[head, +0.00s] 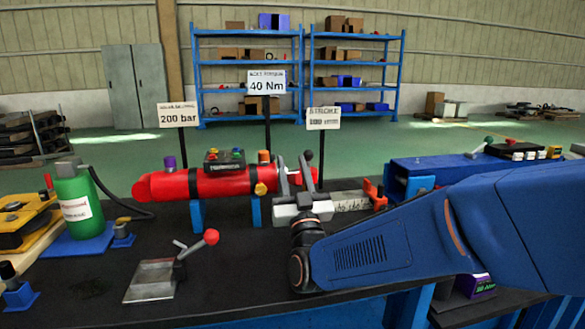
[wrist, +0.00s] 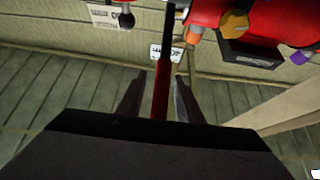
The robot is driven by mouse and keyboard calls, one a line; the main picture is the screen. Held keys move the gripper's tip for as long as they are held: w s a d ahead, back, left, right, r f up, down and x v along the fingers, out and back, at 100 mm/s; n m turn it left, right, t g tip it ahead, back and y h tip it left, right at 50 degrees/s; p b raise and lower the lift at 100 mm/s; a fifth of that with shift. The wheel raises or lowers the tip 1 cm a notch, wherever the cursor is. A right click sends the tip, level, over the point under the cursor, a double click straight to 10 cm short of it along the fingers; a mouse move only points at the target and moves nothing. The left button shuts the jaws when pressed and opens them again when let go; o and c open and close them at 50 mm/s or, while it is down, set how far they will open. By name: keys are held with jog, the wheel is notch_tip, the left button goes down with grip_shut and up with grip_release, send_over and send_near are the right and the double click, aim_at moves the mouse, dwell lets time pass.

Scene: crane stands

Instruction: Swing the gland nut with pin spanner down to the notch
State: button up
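The red cylinder (head: 225,183) lies level on blue stands; its right end, where the nut would sit, is largely covered by my gripper. My gripper (head: 294,168) points up at that end. In the wrist view a bar with a black shaft and red grip (wrist: 161,92), seemingly the spanner handle, runs between my fingers (wrist: 160,85). Gaps show on both sides of it, so the fingers look open around it. The cylinder (wrist: 205,12) is at top right there. I cannot make out the nut or the notch clearly.
A metal plate (head: 150,281) with a red-knobbed lever (head: 211,237) stands in front of the cylinder. A green bottle (head: 77,204) is at left. A blue block (head: 430,166) is right. Signs stand behind the cylinder, including one reading 40 Nm (head: 266,82).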

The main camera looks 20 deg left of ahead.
jog(key=shift+s+d+f, duration=0.15)
jog(key=shift+s+f, duration=0.1)
jog(key=shift+v, duration=1.2)
jog(key=s+d, duration=0.6)
jog(key=s, duration=0.4)
jog(key=shift+d, duration=0.15)
